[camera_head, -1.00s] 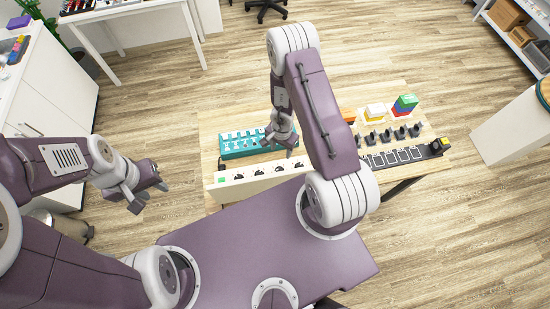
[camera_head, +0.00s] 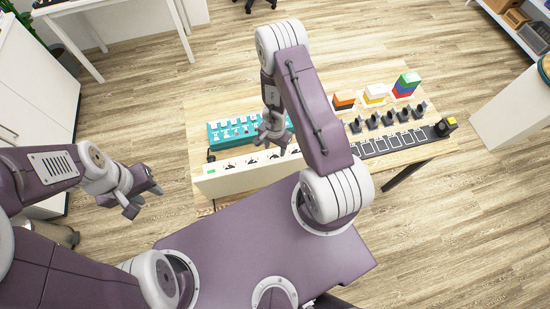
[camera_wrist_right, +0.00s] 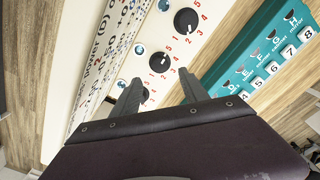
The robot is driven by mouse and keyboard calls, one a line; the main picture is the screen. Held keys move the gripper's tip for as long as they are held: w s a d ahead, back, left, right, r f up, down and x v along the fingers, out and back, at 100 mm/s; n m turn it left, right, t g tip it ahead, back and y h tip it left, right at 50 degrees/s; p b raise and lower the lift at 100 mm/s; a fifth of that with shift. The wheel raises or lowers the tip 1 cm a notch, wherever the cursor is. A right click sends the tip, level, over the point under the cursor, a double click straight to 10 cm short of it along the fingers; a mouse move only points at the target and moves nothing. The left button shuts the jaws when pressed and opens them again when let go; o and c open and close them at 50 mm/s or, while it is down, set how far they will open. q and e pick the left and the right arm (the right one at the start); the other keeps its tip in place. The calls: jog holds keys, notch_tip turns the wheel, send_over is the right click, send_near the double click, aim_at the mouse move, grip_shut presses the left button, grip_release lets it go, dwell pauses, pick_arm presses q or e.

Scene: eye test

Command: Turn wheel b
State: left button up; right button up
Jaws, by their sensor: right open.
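A white panel (camera_head: 240,178) with a row of black knobs stands on the near left of the table. In the right wrist view a black wheel (camera_wrist_right: 186,21) and a second black wheel (camera_wrist_right: 157,63) show on the panel face, with red numbers and small blue discs beside them. The letters on the discs are too small to read, so I cannot tell which is wheel b. My right gripper (camera_head: 270,140) is above the panel; in its wrist view the fingers (camera_wrist_right: 161,88) are apart, and a further wheel is partly hidden by one finger. My left gripper (camera_head: 144,202) is open and empty, left of the table.
A teal box (camera_head: 232,131) with switches stands just behind the panel. A black strip (camera_head: 385,145) with several black knobs behind it lies at the right. Coloured stacked blocks (camera_head: 406,85) stand at the back right. Bare table (camera_head: 205,110) shows at the back left.

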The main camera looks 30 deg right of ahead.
aim_at(275, 157)
notch_tip(275, 157, down, 8)
jog(key=b, duration=0.6)
jog(key=shift+r, duration=0.1)
jog(key=shift+c, duration=0.3)
grip_shut()
